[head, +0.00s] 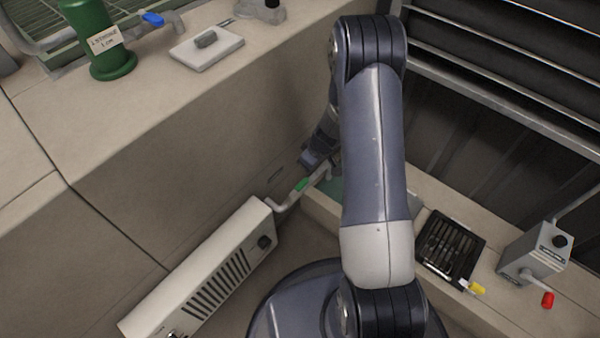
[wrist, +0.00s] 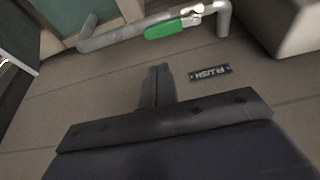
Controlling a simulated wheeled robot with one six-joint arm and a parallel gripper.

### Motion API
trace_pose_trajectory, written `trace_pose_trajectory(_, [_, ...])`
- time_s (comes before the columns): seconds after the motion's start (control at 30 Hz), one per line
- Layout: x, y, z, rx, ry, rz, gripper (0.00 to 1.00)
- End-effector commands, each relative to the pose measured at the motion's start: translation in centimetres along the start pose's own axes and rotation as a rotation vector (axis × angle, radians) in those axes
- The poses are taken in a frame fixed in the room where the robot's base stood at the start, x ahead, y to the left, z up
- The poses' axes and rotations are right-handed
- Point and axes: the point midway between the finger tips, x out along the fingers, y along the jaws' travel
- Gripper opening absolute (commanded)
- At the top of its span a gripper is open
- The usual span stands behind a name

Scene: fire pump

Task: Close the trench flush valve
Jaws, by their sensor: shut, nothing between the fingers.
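The flush valve has a green lever (head: 302,184) on a pale pipe by the wall, just left of my arm in the head view. In the wrist view the green lever (wrist: 166,30) lies roughly along the pipe (wrist: 110,38), beside a bright metal fitting. A dark plate reading FLUSH (wrist: 210,72) is on the wall surface near it. My gripper (wrist: 157,72) is shut and empty, its fingertips apart from the lever. In the head view my gripper (head: 312,160) is partly hidden by my arm, close to the lever.
A white slotted box (head: 205,275) stands left of the pipe. A black grate (head: 450,247), a yellow handle (head: 477,288) and a grey box (head: 537,253) with a red knob (head: 547,300) are right. A green cylinder (head: 108,45) and blue handle (head: 153,19) are on the upper-left ledge.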

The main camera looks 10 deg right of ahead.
Motion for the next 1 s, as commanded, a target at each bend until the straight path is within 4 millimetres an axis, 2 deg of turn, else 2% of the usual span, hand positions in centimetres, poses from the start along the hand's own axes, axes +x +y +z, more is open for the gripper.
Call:
trace_pose_trajectory(0.13, [0.3,0.0,0.0,0.000,0.000,0.000,0.00])
trace_pose_trajectory(0.23, [1.4,0.0,0.0,0.000,0.000,-0.001,0.00])
trace_pose_trajectory(0.5, [6.3,0.0,0.1,-0.001,-0.001,-0.001,0.00])
trace_pose_trajectory(0.7, [9.1,0.0,0.1,0.000,-0.001,0.000,0.00])
trace_pose_trajectory(1.0, [10.0,0.0,0.0,0.000,0.001,0.001,0.00])
